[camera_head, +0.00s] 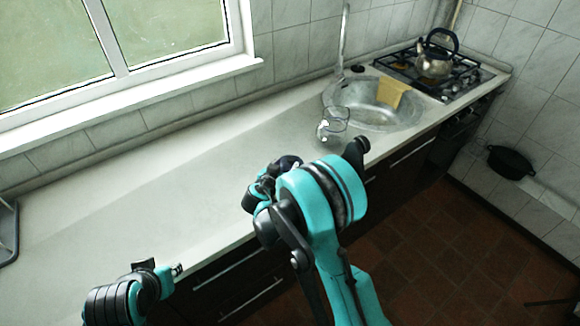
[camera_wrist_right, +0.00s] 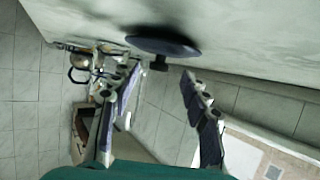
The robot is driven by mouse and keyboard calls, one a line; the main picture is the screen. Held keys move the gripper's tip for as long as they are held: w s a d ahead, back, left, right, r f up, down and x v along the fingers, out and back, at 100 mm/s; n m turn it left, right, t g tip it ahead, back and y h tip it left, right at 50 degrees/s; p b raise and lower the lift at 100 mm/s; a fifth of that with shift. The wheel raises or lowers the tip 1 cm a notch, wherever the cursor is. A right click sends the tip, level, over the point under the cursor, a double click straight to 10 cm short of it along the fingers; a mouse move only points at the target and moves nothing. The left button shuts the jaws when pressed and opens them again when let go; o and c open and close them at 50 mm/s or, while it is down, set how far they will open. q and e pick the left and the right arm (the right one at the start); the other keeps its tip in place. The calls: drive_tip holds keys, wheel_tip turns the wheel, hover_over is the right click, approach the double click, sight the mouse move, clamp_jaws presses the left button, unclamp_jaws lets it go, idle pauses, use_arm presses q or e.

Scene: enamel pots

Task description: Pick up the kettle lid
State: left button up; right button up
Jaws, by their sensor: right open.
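The dark blue, disc-shaped kettle lid (camera_wrist_right: 163,43) with a small dark knob shows in the right wrist view, against the pale counter. That view looks roughly upside down. My right gripper (camera_wrist_right: 162,76) is open, its two fingers apart, with the lid just beyond the fingertips and nothing between them. In the head view the right gripper (camera_head: 270,180) is over the counter's front part, partly hidden by my own arm. I cannot clearly separate the lid from the gripper there. The metal kettle (camera_head: 434,63) stands on the stove. My left gripper (camera_head: 172,271) is at lower left, its fingers unclear.
The pale counter (camera_head: 140,205) is mostly clear on the left. A clear glass vessel (camera_head: 331,126) stands beside the sink (camera_head: 372,120), which has a tall tap and a yellow cloth (camera_head: 391,92). The gas stove (camera_head: 470,78) is at the far right. A dark pot (camera_head: 511,162) is near the right wall.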

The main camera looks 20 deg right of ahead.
sight(289, 161)
drive_tip(key=b+x, duration=0.1)
drive_tip(key=x, duration=0.3)
drive_tip(key=shift+d+f, duration=0.1)
drive_tip(key=shift+f, duration=0.05)
drive_tip(key=shift+c, duration=0.5)
clamp_jaws()
drive_tip(key=shift+r, duration=0.2)
